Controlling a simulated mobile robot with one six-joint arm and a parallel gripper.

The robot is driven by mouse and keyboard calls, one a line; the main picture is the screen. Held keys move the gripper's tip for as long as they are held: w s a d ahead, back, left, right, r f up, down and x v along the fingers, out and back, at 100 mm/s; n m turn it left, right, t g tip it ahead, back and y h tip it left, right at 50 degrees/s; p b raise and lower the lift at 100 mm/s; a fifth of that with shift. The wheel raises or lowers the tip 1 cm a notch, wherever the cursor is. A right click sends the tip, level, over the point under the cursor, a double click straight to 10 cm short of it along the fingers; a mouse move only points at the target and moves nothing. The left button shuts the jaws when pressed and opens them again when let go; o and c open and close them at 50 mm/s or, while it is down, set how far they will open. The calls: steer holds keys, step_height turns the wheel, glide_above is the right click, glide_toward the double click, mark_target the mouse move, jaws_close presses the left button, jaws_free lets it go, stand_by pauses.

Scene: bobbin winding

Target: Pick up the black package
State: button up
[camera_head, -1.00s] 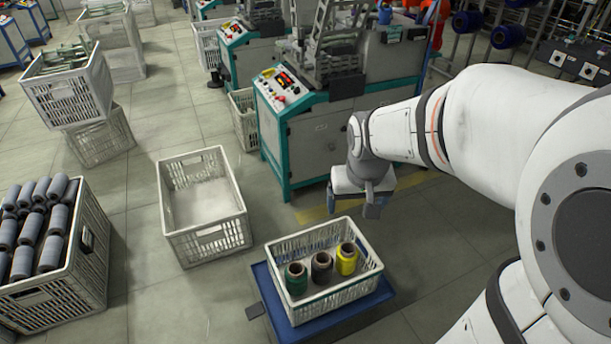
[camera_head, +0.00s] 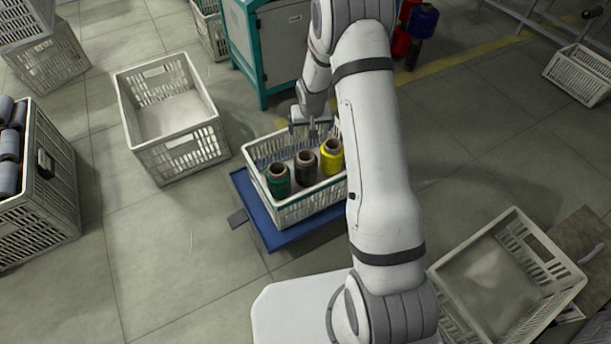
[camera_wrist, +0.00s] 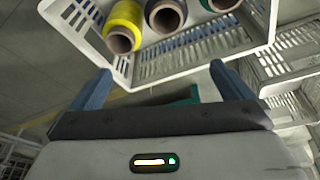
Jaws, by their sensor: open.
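The black package looks like a dark bobbin (camera_head: 306,166) with a brown core. It stands upright in a white crate (camera_head: 290,214), between a green bobbin (camera_head: 278,181) and a yellow bobbin (camera_head: 332,157). In the wrist view the dark bobbin (camera_wrist: 166,14) is at the top, cut by the frame edge, with the yellow bobbin (camera_wrist: 123,27) to its left and the green bobbin (camera_wrist: 221,3) to its right. My gripper (camera_head: 313,130) is at the crate's far side, apart from the bobbins. Its blue fingers (camera_wrist: 162,82) are spread with nothing between them.
The crate sits on a blue platform (camera_head: 243,189). An empty white crate (camera_head: 172,152) stands to its left, and a crate of grey bobbins (camera_head: 48,215) is at the far left. Another crate (camera_head: 505,275) is at lower right. A teal-edged machine (camera_head: 262,50) stands behind.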

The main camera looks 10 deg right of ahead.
steer(key=b, duration=0.4)
glide_toward(306, 160)
steer(key=shift+s+f, duration=0.2)
steer(key=shift+f, duration=0.25)
steer(key=shift+s+f, duration=0.25)
steer(key=shift+f, duration=0.2)
steer(key=b+x, duration=0.2)
steer(key=x, duration=0.3)
steer(key=shift+w+a+f, duration=0.1)
steer(key=shift+a+f, duration=0.05)
steer(key=shift+f, duration=0.05)
steer(key=shift+c, duration=0.4)
steer(key=c, duration=0.9)
